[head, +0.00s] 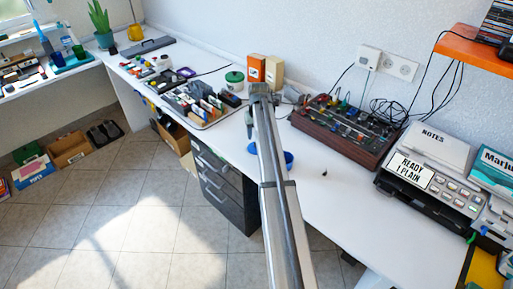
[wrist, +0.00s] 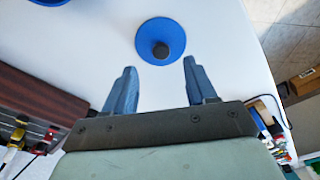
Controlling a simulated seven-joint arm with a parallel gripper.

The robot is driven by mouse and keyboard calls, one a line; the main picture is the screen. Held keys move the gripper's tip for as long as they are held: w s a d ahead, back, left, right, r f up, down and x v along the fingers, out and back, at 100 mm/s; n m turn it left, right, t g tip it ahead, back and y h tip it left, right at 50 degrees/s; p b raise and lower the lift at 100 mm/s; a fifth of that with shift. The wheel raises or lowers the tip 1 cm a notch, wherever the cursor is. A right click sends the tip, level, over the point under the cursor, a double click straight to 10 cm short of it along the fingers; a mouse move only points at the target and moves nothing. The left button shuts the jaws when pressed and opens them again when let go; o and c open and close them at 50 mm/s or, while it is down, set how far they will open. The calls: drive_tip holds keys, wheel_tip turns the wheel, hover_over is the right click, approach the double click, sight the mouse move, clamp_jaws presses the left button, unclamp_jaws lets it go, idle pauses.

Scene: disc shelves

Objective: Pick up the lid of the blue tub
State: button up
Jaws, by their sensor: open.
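A blue round lid (wrist: 160,33) with a dark knob in its middle lies on the white worktop in the wrist view. My gripper is open (wrist: 160,64), its two blue-grey fingers apart and nothing between them. In that picture the lid shows just beyond the fingertips, roughly centred between them. Part of another blue round thing, probably the tub (wrist: 48,1), is cut off at the top left edge. In the head view my arm hides much of this spot. A blue rim (head: 288,158) shows right of the arm and a bit of blue (head: 252,148) left of it.
A brown wooden-sided case of gear (head: 345,130) stands right of my arm, with a printer (head: 430,185) farther right. The worktop's front edge is close.

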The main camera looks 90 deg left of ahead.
drive_tip(key=shift+s+a+f, duration=0.1)
drive_tip(key=shift+f, duration=1.25)
drive_tip(key=shift+s+a+f, duration=0.1)
drive_tip(key=shift+f, duration=1.2)
clamp_jaws()
